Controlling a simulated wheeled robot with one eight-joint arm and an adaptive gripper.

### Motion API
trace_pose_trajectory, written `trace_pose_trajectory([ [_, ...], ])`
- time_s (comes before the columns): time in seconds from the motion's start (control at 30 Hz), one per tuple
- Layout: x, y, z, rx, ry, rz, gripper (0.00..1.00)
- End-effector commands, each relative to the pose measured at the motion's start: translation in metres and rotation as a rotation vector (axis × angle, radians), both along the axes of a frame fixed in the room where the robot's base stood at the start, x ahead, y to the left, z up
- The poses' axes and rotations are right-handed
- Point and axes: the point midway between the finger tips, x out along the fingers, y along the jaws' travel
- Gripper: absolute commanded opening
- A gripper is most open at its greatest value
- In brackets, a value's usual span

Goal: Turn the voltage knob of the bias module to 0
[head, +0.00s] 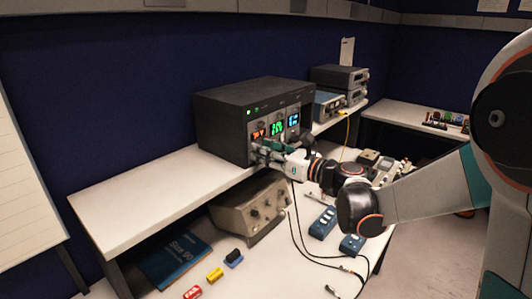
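The bias module appears to be part of the large dark instrument rack (222,122) on the raised shelf. Its front panel faces right and carries red, green and blue displays (277,128). My gripper (256,152) is at the lower part of this panel, with its fingers close to or against the left module under the red display. The voltage knob is hidden behind the fingers or too small to make out. I cannot tell whether the fingers touch or hold a knob, or how far they are apart.
A beige instrument (240,213) stands under the shelf (150,190). Smaller stacked instruments (340,75) stand right of the rack. Blue boxes (323,222), black cables (298,240), small coloured items (215,275) and a blue book (175,260) lie on the lower bench.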

Motion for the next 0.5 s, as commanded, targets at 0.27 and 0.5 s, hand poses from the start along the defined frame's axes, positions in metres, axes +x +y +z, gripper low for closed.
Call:
trace_pose_trajectory([
  [0.27,-0.0002,-0.0002,0.0001,0.0,0.0,0.0,0.09],
  [0.5,-0.0003,-0.0004,0.0,-0.001,-0.001,0.0,0.0],
])
